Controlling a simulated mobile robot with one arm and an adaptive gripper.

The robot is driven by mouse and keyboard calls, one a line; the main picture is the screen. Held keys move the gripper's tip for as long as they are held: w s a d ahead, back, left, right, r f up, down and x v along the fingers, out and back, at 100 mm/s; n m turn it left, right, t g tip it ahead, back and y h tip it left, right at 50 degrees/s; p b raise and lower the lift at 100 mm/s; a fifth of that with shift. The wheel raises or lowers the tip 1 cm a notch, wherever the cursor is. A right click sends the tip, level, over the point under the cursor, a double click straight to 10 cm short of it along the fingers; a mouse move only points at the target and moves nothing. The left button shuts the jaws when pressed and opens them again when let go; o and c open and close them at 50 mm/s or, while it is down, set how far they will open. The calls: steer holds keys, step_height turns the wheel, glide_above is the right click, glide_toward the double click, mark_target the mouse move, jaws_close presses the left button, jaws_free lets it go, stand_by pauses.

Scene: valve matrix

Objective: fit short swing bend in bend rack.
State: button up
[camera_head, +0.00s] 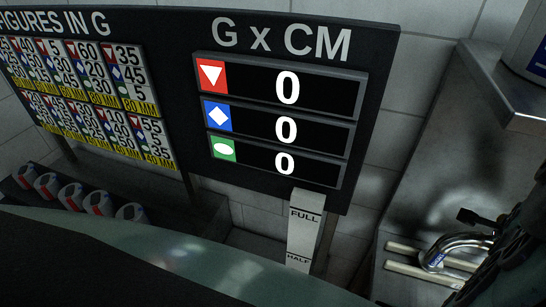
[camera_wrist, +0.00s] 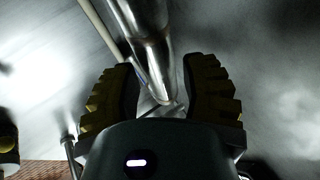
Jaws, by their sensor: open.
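A shiny curved metal bend (camera_head: 457,240) with a small blue label lies at the lower right of the head view, on or just above pale parallel bars (camera_head: 404,247). I cannot tell whether these bars are the bend rack. In the wrist view my gripper (camera_wrist: 160,78) is open, with its ribbed yellow-black fingers apart. A shiny metal tube (camera_wrist: 150,35), which looks like the bend, runs down between the fingers. Its near end is close to my palm. I cannot tell whether either finger touches it. Dark arm parts of mine hide the bend's right side in the head view.
A dark scoreboard (camera_head: 376,120) showing zeros stands on the left, with a FULL/HALF gauge (camera_head: 305,228) below it. Several red-and-blue labelled containers (camera_head: 72,195) stand at lower left. A metal shelf (camera_head: 520,95) is at upper right. A pale rod (camera_wrist: 95,25) lies beside the tube.

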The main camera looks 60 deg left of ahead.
steer(key=shift+v, duration=1)
step_height(320, 180, up, 8)
steer(key=p, duration=0.5)
stand_by(0.5)
